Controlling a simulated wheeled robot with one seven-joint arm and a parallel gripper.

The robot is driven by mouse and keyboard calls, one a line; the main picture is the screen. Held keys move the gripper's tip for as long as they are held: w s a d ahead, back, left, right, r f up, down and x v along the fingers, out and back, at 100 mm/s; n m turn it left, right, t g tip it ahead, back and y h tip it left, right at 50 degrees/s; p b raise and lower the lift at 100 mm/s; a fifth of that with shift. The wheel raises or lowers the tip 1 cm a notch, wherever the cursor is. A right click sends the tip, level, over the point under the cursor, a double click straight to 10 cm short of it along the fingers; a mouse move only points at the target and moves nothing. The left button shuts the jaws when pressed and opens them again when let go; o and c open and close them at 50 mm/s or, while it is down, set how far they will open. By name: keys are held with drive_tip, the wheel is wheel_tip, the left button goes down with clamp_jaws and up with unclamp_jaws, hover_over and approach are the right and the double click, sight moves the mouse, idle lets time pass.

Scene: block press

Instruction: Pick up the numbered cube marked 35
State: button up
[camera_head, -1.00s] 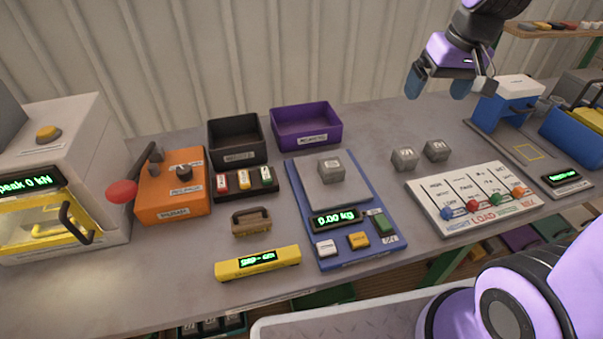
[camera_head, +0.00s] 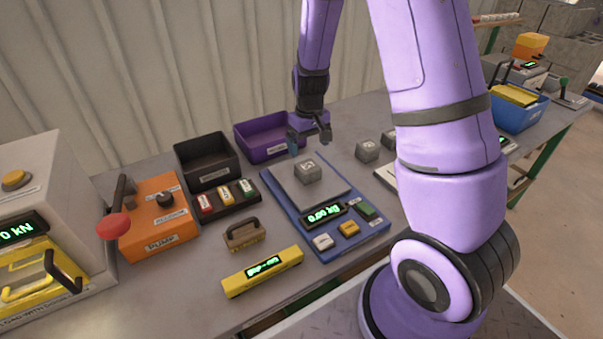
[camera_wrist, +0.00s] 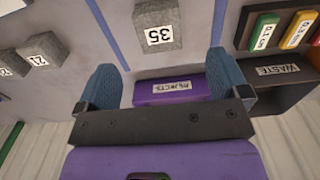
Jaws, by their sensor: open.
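The grey cube marked 35 (camera_wrist: 157,25) shows its number clearly in the wrist view. In the head view the cube (camera_head: 307,171) sits on the grey plate of the blue scale (camera_head: 282,205). My gripper (camera_head: 308,143) is open and empty, above and behind the cube, near the front of the purple bin. In the wrist view my gripper's two blue fingertips (camera_wrist: 160,85) are spread apart, with the cube beyond them near the top edge of the picture. The gripper does not touch the cube.
Two other grey cubes stand right of the scale; one (camera_wrist: 43,49) reads 21. A purple bin (camera_head: 245,146) and a black bin (camera_head: 185,170) stand behind. My arm hides much of the table's right side.

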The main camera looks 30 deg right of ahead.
sight(308, 165)
wheel_tip(308, 165, down, 4)
drive_tip(key=shift+f, duration=0.15)
drive_tip(key=shift+w+d+f, duration=0.1)
drive_tip(key=shift+w+f, duration=0.05)
drive_tip(key=shift+f, duration=1.1)
drive_tip(key=shift+w+d+f, duration=0.1)
drive_tip(key=shift+w+f, duration=0.05)
drive_tip(key=shift+f, duration=1.05)
drive_tip(key=shift+c, duration=0.4)
drive_tip(key=c, duration=1.2)
drive_tip(key=shift+r, duration=0.1)
drive_tip(key=shift+c, duration=0.2)
